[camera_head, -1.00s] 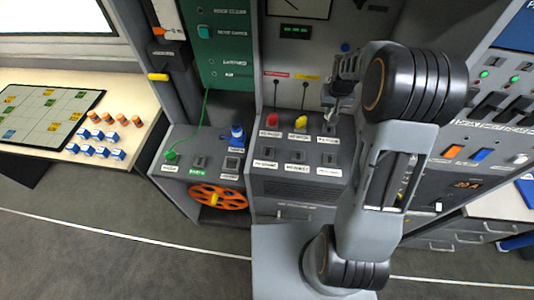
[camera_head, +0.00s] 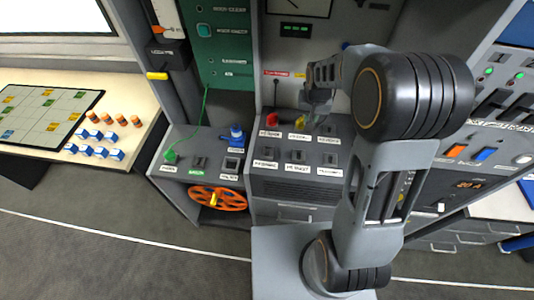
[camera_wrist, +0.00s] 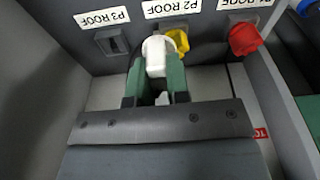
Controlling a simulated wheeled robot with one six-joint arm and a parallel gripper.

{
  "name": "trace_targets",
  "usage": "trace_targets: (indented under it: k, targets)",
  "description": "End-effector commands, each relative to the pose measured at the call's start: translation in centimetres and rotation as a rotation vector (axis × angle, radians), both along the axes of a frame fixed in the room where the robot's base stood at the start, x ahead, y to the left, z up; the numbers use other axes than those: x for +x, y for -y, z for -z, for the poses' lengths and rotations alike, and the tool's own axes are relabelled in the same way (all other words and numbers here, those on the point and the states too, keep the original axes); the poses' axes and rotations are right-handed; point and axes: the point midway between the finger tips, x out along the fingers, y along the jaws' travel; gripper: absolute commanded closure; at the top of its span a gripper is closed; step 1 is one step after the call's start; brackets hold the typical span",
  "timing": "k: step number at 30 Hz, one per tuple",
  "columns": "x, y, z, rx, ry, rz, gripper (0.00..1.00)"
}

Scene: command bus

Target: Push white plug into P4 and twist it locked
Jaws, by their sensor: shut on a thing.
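The white plug (camera_wrist: 155,57) is held between the green fingers of my gripper (camera_wrist: 155,82) in the wrist view. In the head view my gripper (camera_head: 308,112) is over the back of the socket panel (camera_head: 283,140), close to the yellow plug; I cannot clearly make out the white plug there. In the wrist view the white plug's head overlaps the yellow plug (camera_wrist: 179,41) at the P2 ROOF label; I cannot tell whether they touch. The P4 label is not readable in the head view. A front row of sockets (camera_head: 296,156) looks empty.
A red plug (camera_wrist: 245,39) sits by the P1 label. The P3 ROOF socket (camera_wrist: 112,41) is empty. A blue plug (camera_head: 237,134) and green plug (camera_head: 171,155) stand on the left panel, above an orange wheel (camera_head: 218,198). The cabinet wall rises behind.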

Motion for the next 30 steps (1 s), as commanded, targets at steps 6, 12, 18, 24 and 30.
trace_targets:
  k: [6,12,18,24,30]
  targets:
    - [-0.6,-1.8,0.0,0.001,0.002,-0.001,1.00]
    - [-1.2,-3.4,0.0,0.001,0.001,-0.002,1.00]
    - [-1.8,-5.0,0.0,0.000,0.002,-0.002,1.00]
    - [-2.4,-6.5,0.0,0.000,0.001,-0.002,1.00]
    - [-2.9,-8.1,0.0,0.001,0.001,-0.001,1.00]
